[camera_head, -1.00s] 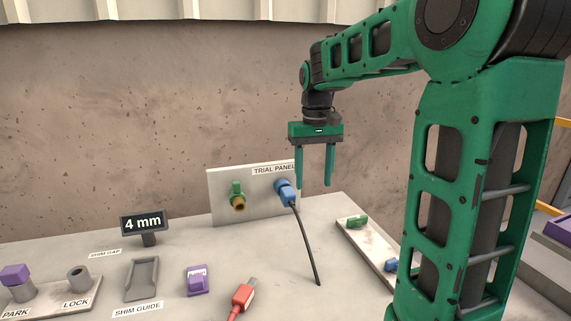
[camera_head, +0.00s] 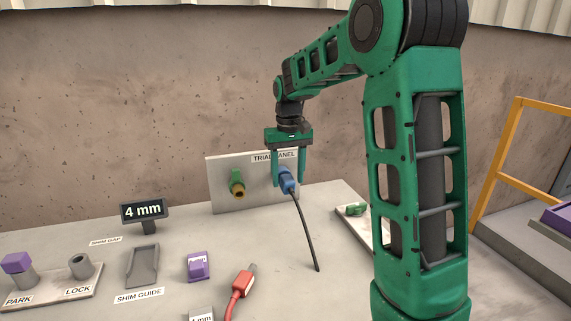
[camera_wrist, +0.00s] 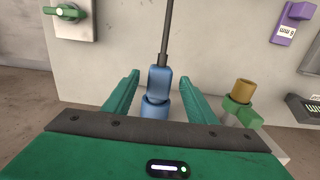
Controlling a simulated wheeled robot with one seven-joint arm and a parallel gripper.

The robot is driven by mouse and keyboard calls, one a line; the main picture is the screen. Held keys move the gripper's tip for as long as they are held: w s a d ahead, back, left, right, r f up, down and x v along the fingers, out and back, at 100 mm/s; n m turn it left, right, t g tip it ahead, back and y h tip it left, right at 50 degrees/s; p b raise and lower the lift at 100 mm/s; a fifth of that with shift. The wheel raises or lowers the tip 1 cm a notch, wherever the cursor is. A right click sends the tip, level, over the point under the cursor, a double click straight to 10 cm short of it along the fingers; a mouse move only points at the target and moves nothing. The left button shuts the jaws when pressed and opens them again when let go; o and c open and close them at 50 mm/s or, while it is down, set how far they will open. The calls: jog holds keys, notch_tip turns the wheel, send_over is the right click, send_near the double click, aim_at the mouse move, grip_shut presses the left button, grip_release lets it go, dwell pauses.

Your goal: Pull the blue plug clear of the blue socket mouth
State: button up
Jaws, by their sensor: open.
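The blue plug (camera_head: 288,182) with its black cable sits at the blue socket on the trial panel (camera_head: 228,200). In the wrist view the blue plug (camera_wrist: 158,80) meets the blue socket (camera_wrist: 155,108) and the two look joined. My gripper (camera_head: 288,182) is open, with its fingers pointing down at the panel. In the wrist view its fingers (camera_wrist: 158,82) stand on either side of the plug and socket, with a visible gap on each side. The socket mouth itself is hidden.
A green fitting with a brass end (camera_head: 237,184) is on the panel, left of the plug. A red plug (camera_head: 242,284), a purple block (camera_head: 198,265), a shim guide (camera_head: 143,267) and a 4 mm display (camera_head: 144,212) stand on the slab. The black cable (camera_head: 307,235) hangs forward.

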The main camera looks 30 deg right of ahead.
aim_at(293, 191)
jog(key=shift+f, duration=1.2)
jog(key=c, duration=1.2)
jog(key=shift+s+a, duration=0.2)
jog(key=shift+s, duration=0.8)
jog(key=shift+s+a, duration=0.15)
jog(key=shift+s, duration=0.8)
jog(key=shift+c, duration=0.2)
jog(key=shift+s+r, duration=0.1)
jog(key=shift+s+a+r, duration=0.15)
jog(key=shift+s+r, duration=0.55)
jog(key=shift+r, duration=0.05)
jog(key=shift+s+a+r, duration=0.15)
jog(key=shift+s+r, duration=0.5)
jog(key=shift+r, duration=0.05)
